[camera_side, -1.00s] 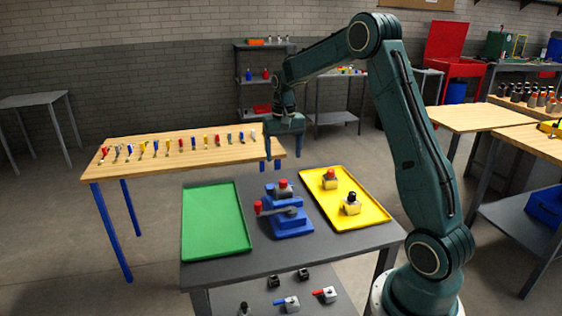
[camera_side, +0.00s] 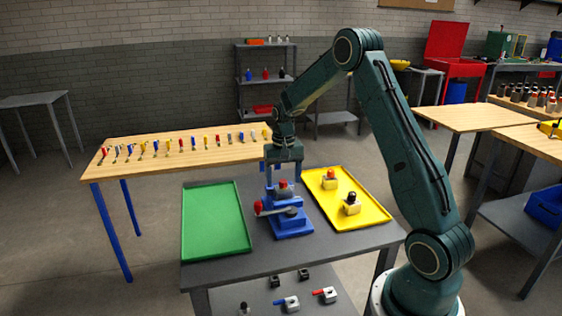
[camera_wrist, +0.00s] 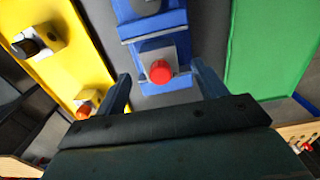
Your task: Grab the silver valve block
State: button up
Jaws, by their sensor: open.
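The silver valve block (camera_side: 284,193) with a red knob on top sits upright on the upper step of the blue chassis (camera_side: 290,228). In the wrist view the silver block (camera_wrist: 160,54) is near the centre, its red knob facing the camera. My gripper (camera_side: 283,180) points straight down over it, fingers apart. In the wrist view my gripper (camera_wrist: 160,76) shows one finger on each side of the block, with gaps between fingers and block. Whether the fingertips are level with the block is hard to tell.
A grey lever valve (camera_side: 287,211) with a red-tipped handle sits lower on the chassis. An empty green tray (camera_side: 215,222) lies on the left.

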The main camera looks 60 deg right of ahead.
aim_at(283, 183)
jog(key=shift+f, duration=2.6)
jog(key=shift+r, duration=0.1)
jog(key=c, duration=1.3)
